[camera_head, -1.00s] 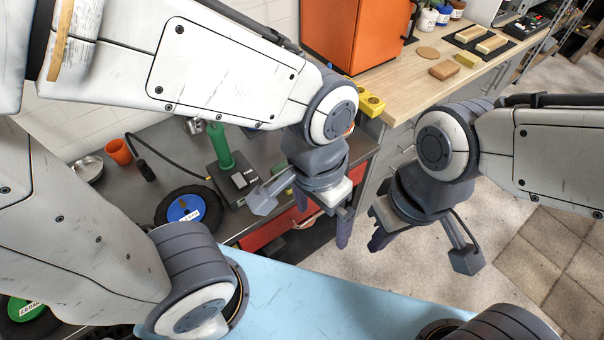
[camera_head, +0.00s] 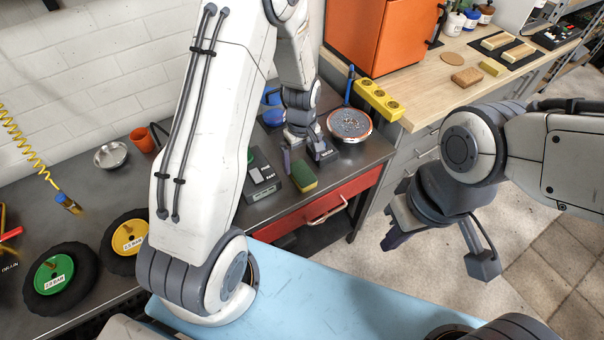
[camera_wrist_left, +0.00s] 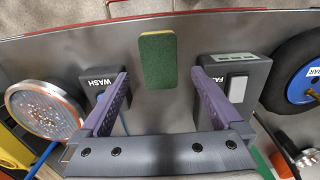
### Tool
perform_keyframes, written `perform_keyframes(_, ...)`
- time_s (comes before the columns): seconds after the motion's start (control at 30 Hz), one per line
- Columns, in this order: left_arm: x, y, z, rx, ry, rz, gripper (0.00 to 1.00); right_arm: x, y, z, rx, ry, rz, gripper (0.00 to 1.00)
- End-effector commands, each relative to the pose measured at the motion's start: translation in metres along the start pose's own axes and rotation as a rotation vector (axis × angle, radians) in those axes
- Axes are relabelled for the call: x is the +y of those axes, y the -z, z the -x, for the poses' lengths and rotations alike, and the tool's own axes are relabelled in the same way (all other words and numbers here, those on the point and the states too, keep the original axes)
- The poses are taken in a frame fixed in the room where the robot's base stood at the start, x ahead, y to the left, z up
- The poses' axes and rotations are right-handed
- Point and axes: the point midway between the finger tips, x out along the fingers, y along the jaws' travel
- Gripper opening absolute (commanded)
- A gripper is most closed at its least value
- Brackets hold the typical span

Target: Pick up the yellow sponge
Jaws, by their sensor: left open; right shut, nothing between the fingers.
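The sponge (camera_head: 304,177), yellow with a green face, lies on the grey workbench (camera_head: 290,208) near its front edge. In the left wrist view its green face (camera_wrist_left: 157,59) shows, ahead of and roughly centred between my finger lines. My left gripper (camera_head: 304,160) is open and empty, just behind the sponge in the head view, with its fingers pointing down; it also shows in the left wrist view (camera_wrist_left: 161,82). It is apart from the sponge. My right gripper (camera_head: 392,239) is shut and empty, over the floor in front of the cabinets.
A box marked WASH (camera_wrist_left: 103,98) and another box (camera_wrist_left: 232,88) flank the sponge. A round speckled dish (camera_head: 350,124) and a yellow block with holes (camera_head: 378,100) stand to the right. Black wheels (camera_head: 60,281) are at left. A red drawer (camera_head: 330,198) is below the bench edge.

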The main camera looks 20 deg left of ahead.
Motion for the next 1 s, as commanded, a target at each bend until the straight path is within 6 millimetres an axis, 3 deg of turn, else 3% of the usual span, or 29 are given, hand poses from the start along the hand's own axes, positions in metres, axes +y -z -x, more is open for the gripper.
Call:
perform_keyframes(0.23,0.000,-0.001,-0.018,-0.002,0.002,-0.002,1.00,0.000,0.000,0.005,0.000,0.000,0.000,0.00)
perform_keyframes(0.53,0.000,0.001,-0.056,-0.002,0.002,-0.003,1.00,-0.001,0.001,0.016,0.000,0.000,0.000,0.00)
perform_keyframes(0.83,0.001,0.001,-0.063,0.000,-0.001,-0.003,1.00,-0.001,0.001,0.016,0.000,0.000,0.000,0.00)
perform_keyframes(0.87,0.001,0.001,-0.063,0.000,-0.001,-0.003,0.96,-0.001,0.001,0.016,0.000,0.000,0.000,0.00)
perform_keyframes(1.0,0.001,0.001,-0.062,0.000,0.000,-0.003,0.43,-0.001,0.001,0.016,0.000,0.000,0.000,0.00)
